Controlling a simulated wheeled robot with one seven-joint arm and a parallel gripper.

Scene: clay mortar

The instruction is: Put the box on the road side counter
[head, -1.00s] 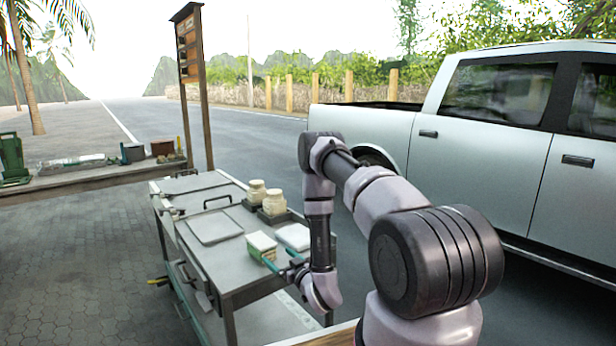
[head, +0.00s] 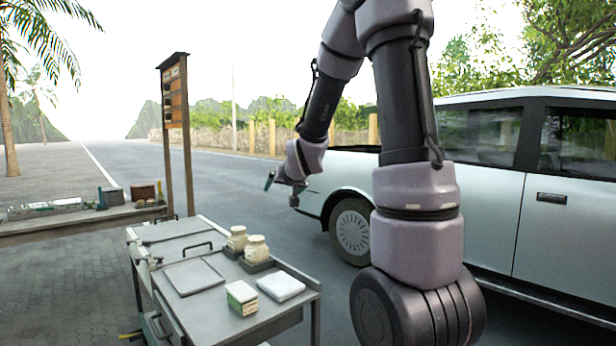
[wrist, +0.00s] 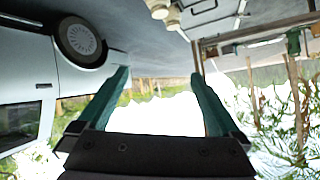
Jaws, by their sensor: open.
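The box (head: 242,297), white on top with green sides, stands on the front part of a grey metal cart top (head: 205,310), left of a white folded-looking item (head: 281,287). My gripper (head: 279,188) is raised in the air above and beyond the cart, well apart from the box. In the wrist view, its two green fingers (wrist: 160,75) are spread with nothing between them. A low counter (head: 85,226) by the road at the left holds several items. I cannot tell whether the cart or this one is the task's counter.
Two lidded jars (head: 257,248) stand in a dark tray on the cart. A flat grey board (head: 193,277) lies left of the box. A wooden signpost (head: 174,95) rises behind the cart. A white pickup truck (head: 500,215) stands at the right. The road beyond is clear.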

